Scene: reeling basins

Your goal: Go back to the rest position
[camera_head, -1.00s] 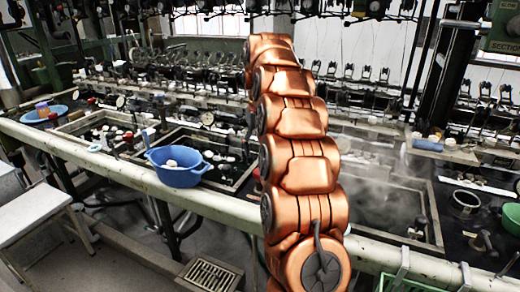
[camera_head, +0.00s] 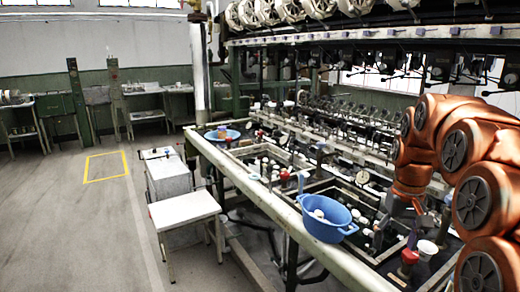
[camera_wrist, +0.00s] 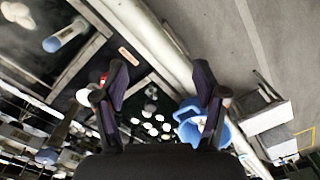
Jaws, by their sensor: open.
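My gripper (camera_head: 392,232) is at the end of my bent copper-coloured arm, on the right of the head view. It hangs over the near part of the reeling bench, to the right of a blue basin (camera_head: 328,231). In the wrist view my gripper (camera_wrist: 162,82) shows two dark fingers spread apart with nothing between them. The blue basin also shows in the wrist view (camera_wrist: 188,132), partly behind the right finger. White cocoons (camera_head: 320,214) lie in the basin.
The long bench's pale front rail (camera_head: 262,207) runs diagonally. A white stool (camera_head: 185,210) and a white cabinet (camera_head: 168,178) stand left of it. A red-topped container (camera_head: 409,257) and a white cup (camera_head: 427,248) stand near my gripper. The floor at left is clear, with a yellow marked square (camera_head: 106,166).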

